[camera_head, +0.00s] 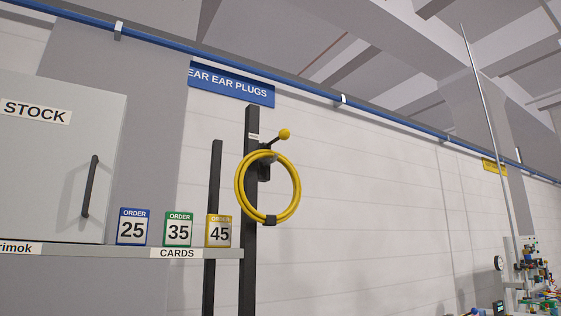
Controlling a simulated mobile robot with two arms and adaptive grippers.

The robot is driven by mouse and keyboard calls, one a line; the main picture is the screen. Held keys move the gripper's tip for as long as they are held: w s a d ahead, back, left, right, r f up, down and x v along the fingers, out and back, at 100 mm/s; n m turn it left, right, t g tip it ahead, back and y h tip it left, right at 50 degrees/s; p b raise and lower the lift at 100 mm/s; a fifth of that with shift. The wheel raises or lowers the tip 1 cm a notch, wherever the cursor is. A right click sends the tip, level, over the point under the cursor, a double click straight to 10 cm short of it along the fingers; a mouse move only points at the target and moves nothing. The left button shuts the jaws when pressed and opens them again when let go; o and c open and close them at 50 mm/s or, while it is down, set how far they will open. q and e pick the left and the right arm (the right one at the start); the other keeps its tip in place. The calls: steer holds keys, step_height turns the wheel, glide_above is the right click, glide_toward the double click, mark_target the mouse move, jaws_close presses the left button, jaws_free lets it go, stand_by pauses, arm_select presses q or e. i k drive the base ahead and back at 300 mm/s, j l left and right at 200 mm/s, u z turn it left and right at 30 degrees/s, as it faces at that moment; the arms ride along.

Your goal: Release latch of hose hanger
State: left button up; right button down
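The hose hanger (264,171) is a dark bracket on a black upright post (249,215). A coiled yellow hose (240,186) hangs from it, with a dark band (270,220) around the bottom of the coil. A lever with a yellow ball knob (284,134) points up and to the right from the top of the hanger; it looks like the latch. A small white label, too small to read, sits on the post beside it. Neither of my grippers is in view.
A grey STOCK cabinet (60,165) with a dark handle stands at left above a shelf (100,252) holding order cards 25, 35 and 45. A second dark post (212,200) stands left of the hanger. Equipment with a gauge (498,263) is at lower right. The wall between is clear.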

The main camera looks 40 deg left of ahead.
mark_target(284, 134)
steer(key=i+l+u, duration=0.1)
steer(key=i+u, duration=0.2)
steer(key=u, duration=0.15)
steer(key=i+l+u, duration=0.25)
steer(key=u, duration=0.15)
steer(key=i+l+u, duration=0.2)
steer(key=u, duration=0.25)
steer(key=i+l+u, duration=0.15)
steer(key=l+u, duration=0.25)
steer(key=i+l+u, duration=0.15)
steer(key=l+u, duration=1.05)
steer(key=l, duration=0.2)
steer(key=l+u, duration=0.4)
steer(key=l, duration=0.15)
steer(key=l+u, duration=0.35)
steer(key=l, duration=0.15)
steer(key=k, duration=0.05)
